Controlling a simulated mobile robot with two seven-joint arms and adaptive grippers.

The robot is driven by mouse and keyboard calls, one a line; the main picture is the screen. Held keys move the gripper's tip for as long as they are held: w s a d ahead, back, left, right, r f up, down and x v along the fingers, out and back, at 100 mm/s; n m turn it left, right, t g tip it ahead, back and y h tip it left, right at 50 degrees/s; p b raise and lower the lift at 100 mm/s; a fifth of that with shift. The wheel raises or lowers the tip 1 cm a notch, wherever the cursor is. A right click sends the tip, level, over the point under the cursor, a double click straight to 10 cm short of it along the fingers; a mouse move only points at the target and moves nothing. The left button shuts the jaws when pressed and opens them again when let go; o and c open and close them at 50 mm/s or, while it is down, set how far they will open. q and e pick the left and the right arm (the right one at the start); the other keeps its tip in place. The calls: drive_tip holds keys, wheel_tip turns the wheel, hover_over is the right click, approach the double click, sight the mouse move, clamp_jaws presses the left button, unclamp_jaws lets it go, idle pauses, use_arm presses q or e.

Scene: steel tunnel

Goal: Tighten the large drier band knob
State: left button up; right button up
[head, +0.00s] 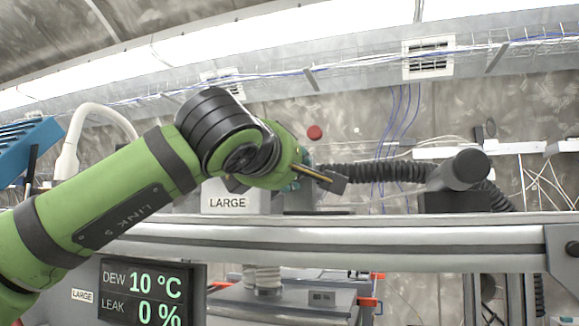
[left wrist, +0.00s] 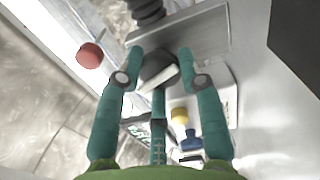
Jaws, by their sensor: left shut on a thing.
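The drier is a grey box (head: 230,196) labelled LARGE, behind the rail in the head view. My left arm crosses in front of it from the left. My left gripper (head: 300,178) is at the box's upper right, its teal fingers mostly hidden by the wrist. In the left wrist view my left gripper (left wrist: 160,62) has its fingers closed around a dark knob (left wrist: 157,66) with a pale side, on the grey metal surface. The knob's turn position cannot be read. My right gripper is not in view.
A black corrugated hose (head: 385,172) runs right from near the gripper. A metal rail (head: 420,236) crosses in front. A display (head: 150,290) reads DEW 10 °C, LEAK 0 %. A red round thing (head: 315,132) also shows in the left wrist view (left wrist: 90,55).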

use_arm(q)
drive_tip(key=shift+s+a+r, duration=0.1)
drive_tip(key=shift+r, duration=0.25)
drive_tip(key=o, duration=1.1)
drive_tip(key=shift+o, duration=0.2)
drive_tip(key=shift+d+f, duration=0.2)
drive_tip(key=v, duration=1.1)
drive_tip(key=shift+s+a, duration=0.15)
drive_tip(key=shift+s, duration=0.15)
